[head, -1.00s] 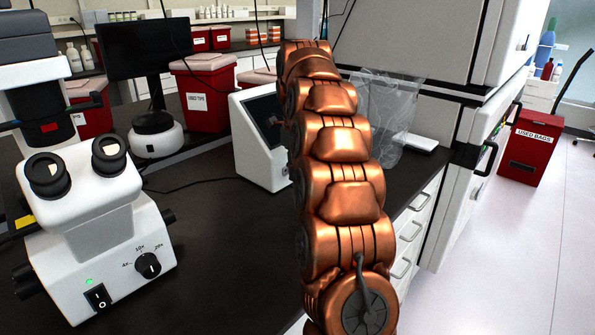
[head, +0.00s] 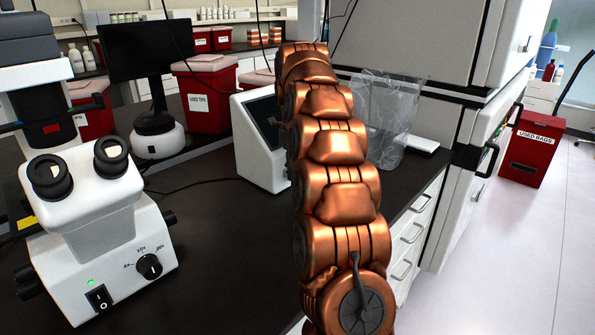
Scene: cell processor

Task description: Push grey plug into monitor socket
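A black monitor (head: 148,50) on a stand with a round white base (head: 157,137) is at the back left of the dark bench. A white device with a dark tilted screen (head: 262,135) stands on the bench just left of my arm. I cannot tell which of them has the socket, and no socket shows. No grey plug can be made out. My copper arm rises through the middle of the view and hides part of the bench and the white device's right side. My gripper is not visible.
A white microscope (head: 95,215) stands front left. Red bins (head: 205,98) stand behind the white device. A clear bag (head: 385,110) and a large white cabinet (head: 425,40) are right of my arm. A dark cable (head: 195,184) crosses the bench. Floor is open at right.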

